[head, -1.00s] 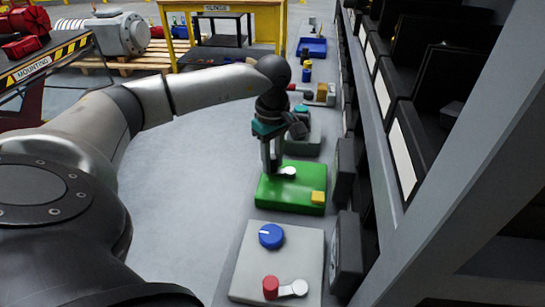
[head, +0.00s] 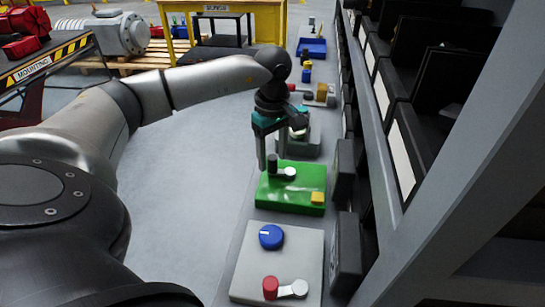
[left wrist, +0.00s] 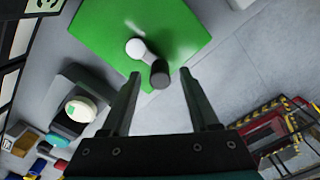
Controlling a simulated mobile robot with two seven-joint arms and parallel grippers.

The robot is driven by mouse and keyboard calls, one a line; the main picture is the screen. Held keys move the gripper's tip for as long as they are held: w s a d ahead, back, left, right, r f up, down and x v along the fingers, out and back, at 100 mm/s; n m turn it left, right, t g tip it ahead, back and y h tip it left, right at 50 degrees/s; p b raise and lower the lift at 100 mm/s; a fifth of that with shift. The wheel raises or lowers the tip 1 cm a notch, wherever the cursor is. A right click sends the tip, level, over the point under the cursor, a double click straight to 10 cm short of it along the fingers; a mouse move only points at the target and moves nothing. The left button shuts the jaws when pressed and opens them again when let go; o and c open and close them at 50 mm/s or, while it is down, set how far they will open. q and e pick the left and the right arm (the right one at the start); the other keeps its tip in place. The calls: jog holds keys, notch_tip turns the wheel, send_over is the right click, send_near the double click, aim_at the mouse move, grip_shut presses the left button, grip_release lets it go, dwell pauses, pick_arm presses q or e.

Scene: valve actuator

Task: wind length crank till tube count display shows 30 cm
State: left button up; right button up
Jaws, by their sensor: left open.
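A green box (head: 290,187) carries a crank with a white hub (head: 290,173) and a dark upright handle (head: 272,164). The crank arm points left in the head view. My left gripper (head: 273,160) is open above the green box, its fingers apart on either side of the handle. In the left wrist view, the dark handle (left wrist: 160,75) shows between and just beyond the open fingertips, with a gap on each side. A second crank with a red handle (head: 270,287) is on the nearer grey box. The displays' faces cannot be read. My right gripper is out of view.
The grey box (head: 250,258) also has a blue knob (head: 271,236). Dark panels (head: 345,255) stand along the right edge of the bench, by the shelf frame. More devices and a blue tray (head: 312,46) lie farther back. The floor left of the bench is clear.

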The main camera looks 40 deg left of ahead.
aim_at(272, 157)
pick_arm(q)
notch_tip(272, 157, up, 13)
jog(key=p, duration=0.2)
jog(key=shift+r, duration=0.2)
dwell(0.4)
